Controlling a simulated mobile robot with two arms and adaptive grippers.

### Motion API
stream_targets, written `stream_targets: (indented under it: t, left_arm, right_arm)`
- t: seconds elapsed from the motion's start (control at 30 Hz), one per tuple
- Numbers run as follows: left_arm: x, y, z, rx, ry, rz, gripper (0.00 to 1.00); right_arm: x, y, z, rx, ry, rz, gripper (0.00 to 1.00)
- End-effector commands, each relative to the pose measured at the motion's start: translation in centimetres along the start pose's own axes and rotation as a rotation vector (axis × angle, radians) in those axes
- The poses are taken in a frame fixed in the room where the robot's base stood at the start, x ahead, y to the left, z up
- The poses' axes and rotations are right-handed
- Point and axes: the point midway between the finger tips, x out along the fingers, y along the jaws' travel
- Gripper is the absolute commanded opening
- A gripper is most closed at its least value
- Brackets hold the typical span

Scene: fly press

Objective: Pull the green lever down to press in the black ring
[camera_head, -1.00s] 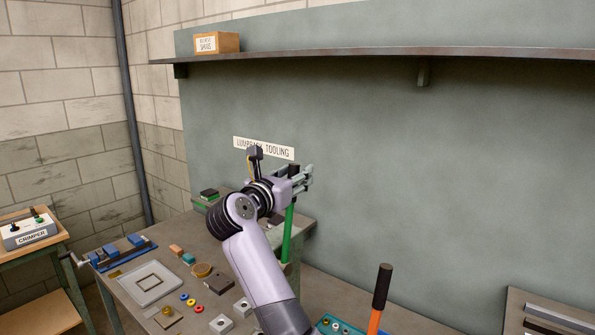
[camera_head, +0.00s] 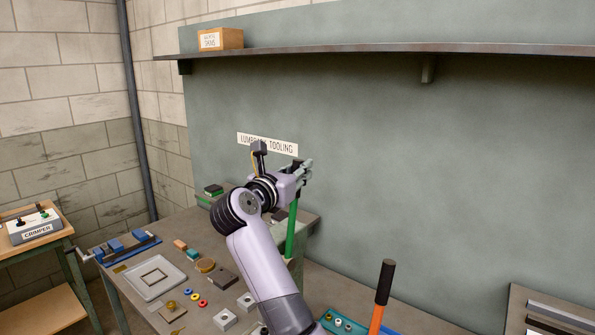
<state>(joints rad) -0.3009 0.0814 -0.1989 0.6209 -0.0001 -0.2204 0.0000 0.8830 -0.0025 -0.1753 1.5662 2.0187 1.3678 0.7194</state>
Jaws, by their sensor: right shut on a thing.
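The green lever (camera_head: 291,232) stands upright at the right end of the workbench, with its dark top at my right gripper (camera_head: 304,174). My right gripper is shut on the lever near its top, and its arm reaches across the bench from the lower middle. The press body behind the lever is mostly hidden by my arm. I cannot make out the black ring. My left gripper is not in view.
The bench (camera_head: 180,230) holds a grey tray (camera_head: 152,280), a blue vise-like fixture (camera_head: 125,245) and several small parts. An orange rod with a black grip (camera_head: 385,283) stands at the front right. A shelf (camera_head: 400,55) runs above.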

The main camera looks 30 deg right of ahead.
Motion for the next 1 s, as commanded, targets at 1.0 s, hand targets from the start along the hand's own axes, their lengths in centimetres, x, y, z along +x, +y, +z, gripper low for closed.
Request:
stream_targets:
  t: [1.0]
  left_arm:
    - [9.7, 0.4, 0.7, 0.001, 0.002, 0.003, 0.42]
  right_arm:
    - [-7.2, 1.4, -1.1, -0.058, -0.303, 0.014, 0.00]
